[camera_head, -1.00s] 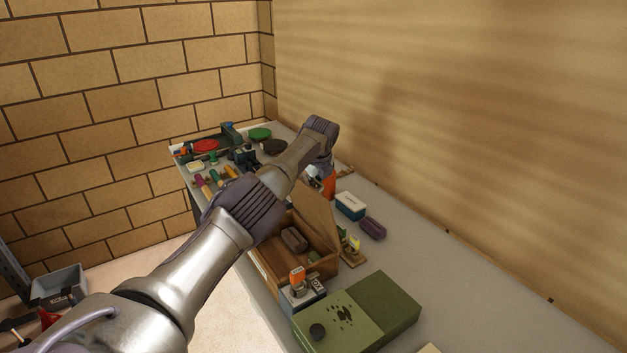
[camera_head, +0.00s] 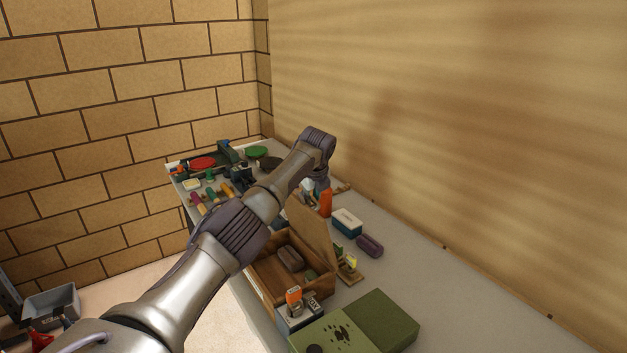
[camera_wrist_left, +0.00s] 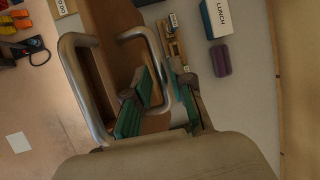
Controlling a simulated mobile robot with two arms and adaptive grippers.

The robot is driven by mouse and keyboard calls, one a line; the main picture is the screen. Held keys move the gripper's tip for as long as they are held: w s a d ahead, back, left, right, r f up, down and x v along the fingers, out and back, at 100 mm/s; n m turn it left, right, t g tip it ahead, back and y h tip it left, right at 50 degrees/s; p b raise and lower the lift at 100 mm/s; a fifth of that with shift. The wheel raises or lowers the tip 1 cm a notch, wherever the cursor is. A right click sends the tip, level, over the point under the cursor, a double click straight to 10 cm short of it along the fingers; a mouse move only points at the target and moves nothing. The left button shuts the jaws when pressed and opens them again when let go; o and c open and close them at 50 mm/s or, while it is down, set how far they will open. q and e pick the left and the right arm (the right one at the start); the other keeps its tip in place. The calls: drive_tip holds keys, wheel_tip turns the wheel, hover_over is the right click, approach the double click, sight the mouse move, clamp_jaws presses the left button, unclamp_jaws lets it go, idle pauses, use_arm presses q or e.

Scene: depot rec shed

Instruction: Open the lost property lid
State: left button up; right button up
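The wooden box (camera_head: 262,287) stands near the table's left edge, with a dark block (camera_head: 290,258) inside. Its lid (camera_head: 313,228) stands raised, tilted up along the box's right side; I take this to be the lost property lid. Brown wood of the box or lid (camera_wrist_left: 115,40) also shows in the left wrist view. My left gripper (camera_head: 319,184) hangs beyond the lid, partly hidden by my arm. In the left wrist view its green-padded fingers (camera_wrist_left: 167,100) are apart, with nothing clearly held. Contact with the lid cannot be told. My right gripper is not seen.
A lunch box (camera_head: 347,222) and a purple case (camera_head: 369,245) lie right of the lid. Bats and small items crowd the far end. The right table side is clear.

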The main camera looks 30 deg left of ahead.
use_arm(q)
drive_tip(key=v, duration=0.9)
drive_tip(key=shift+s+r, duration=0.15)
drive_tip(key=shift+r, duration=0.05)
drive_tip(key=shift+d+f, duration=0.1)
drive_tip(key=shift+d, duration=0.05)
